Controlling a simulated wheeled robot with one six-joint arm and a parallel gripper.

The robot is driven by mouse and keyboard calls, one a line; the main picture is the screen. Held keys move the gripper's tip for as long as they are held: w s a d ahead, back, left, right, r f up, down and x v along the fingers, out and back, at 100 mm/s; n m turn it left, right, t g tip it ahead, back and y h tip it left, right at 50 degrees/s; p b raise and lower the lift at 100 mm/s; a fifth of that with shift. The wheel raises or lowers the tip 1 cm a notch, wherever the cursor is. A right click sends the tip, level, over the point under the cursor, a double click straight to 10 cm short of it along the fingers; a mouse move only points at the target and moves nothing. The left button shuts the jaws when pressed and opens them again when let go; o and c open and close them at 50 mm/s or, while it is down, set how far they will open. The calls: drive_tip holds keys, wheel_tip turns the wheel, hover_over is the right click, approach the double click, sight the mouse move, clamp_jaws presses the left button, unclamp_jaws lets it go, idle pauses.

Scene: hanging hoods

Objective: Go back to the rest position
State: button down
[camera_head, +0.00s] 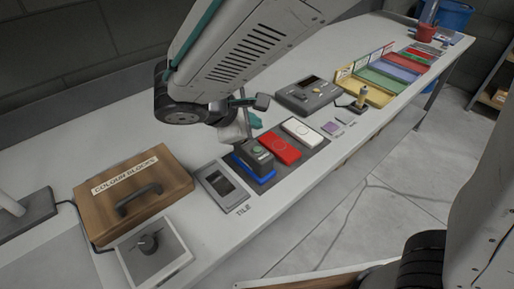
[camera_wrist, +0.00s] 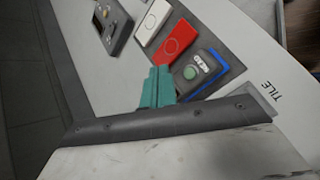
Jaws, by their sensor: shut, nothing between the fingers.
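My gripper (camera_head: 252,121) hangs over the long white bench, behind the red block and the dark device. Its teal fingers (camera_wrist: 157,88) are together and hold nothing in the wrist view. The dark device with a green round button (camera_head: 255,154) sits on a blue block (camera_head: 263,178). The same device shows in the wrist view (camera_wrist: 191,70), to the right of the fingers. A red block (camera_head: 279,148) and a white block (camera_head: 303,131) lie beside it on a dark mat. My arm hides part of the bench behind.
A wooden box labelled COLOUR BLOCKS (camera_head: 120,207) and a knob box (camera_head: 165,254) stand at the left front. A grey panel (camera_head: 222,187) lies by the TILE label. A dark control box (camera_head: 308,95), coloured trays (camera_head: 385,78) and a red cup (camera_head: 425,33) stand farther along. The floor is clear.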

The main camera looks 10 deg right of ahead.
drive_tip(key=shift+s, duration=0.1)
idle(0.5)
drive_tip(key=s, duration=0.1)
drive_tip(key=s+d+f+m+g, duration=0.1)
drive_tip(key=s, duration=0.1)
drive_tip(key=shift+d+f+m+g, duration=0.15)
drive_tip(key=shift+d+m+g, duration=0.15)
drive_tip(key=shift+d+g, duration=0.1)
drive_tip(key=s+d+r+m+g+y, duration=0.1)
drive_tip(key=s+d+r+m+y, duration=0.2)
drive_tip(key=s+d+m, duration=0.4)
drive_tip(key=s+d+r+m+g+y, duration=0.1)
drive_tip(key=s+d+r+m+y, duration=0.3)
drive_tip(key=s+d+m, duration=0.4)
drive_tip(key=shift+s+d+r+g, duration=0.35)
drive_tip(key=shift+d+r, duration=0.45)
drive_tip(key=shift+d, duration=1.7)
